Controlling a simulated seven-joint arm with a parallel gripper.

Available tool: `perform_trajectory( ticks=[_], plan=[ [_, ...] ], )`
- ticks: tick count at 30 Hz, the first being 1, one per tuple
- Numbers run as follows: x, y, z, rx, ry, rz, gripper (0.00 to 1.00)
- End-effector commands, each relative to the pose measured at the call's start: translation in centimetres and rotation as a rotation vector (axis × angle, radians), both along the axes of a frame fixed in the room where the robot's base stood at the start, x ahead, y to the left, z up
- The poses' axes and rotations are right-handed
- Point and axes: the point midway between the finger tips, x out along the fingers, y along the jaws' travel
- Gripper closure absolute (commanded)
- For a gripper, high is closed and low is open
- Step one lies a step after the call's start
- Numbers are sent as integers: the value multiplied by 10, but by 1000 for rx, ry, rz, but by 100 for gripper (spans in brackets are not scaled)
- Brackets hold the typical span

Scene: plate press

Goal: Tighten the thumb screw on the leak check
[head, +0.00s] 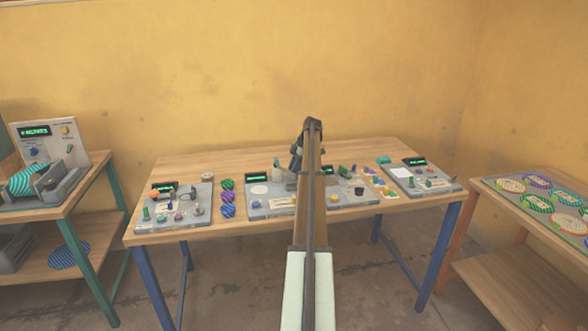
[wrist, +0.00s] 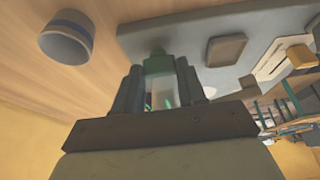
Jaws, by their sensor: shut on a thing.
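My gripper (wrist: 161,92) is shut on a small clear vial with a green cap (wrist: 158,63), held between its two dark fingers in the wrist view. In the head view my gripper (head: 297,158) is over the back middle of the table, partly hidden by my own arm. Below it is a grey station plate (head: 270,213) with a lit display and a white round disc (head: 259,190). Several grey stations with small knobs stand on the table. The labels are too small to read, so I cannot tell which is the leak check or which knob is the thumb screw.
The wooden table (head: 225,168) also holds a column of striped round pieces (head: 227,197) and a small cup (head: 208,176). A station (head: 420,181) stands at the right end. Side benches stand left and right, the right one with patterned discs (head: 537,202). My arm hides the middle.

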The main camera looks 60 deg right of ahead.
Motion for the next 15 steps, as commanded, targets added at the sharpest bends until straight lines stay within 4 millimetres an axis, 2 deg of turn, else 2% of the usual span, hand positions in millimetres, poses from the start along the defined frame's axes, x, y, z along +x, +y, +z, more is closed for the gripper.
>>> perform_trajectory(
  ticks=[1,6,15],
  plan=[
    [0,0,0,0,0,0,73],
    [0,0,0,0,0,0,90],
    [-1,1,0,0,0,-38,90]
  ],
)
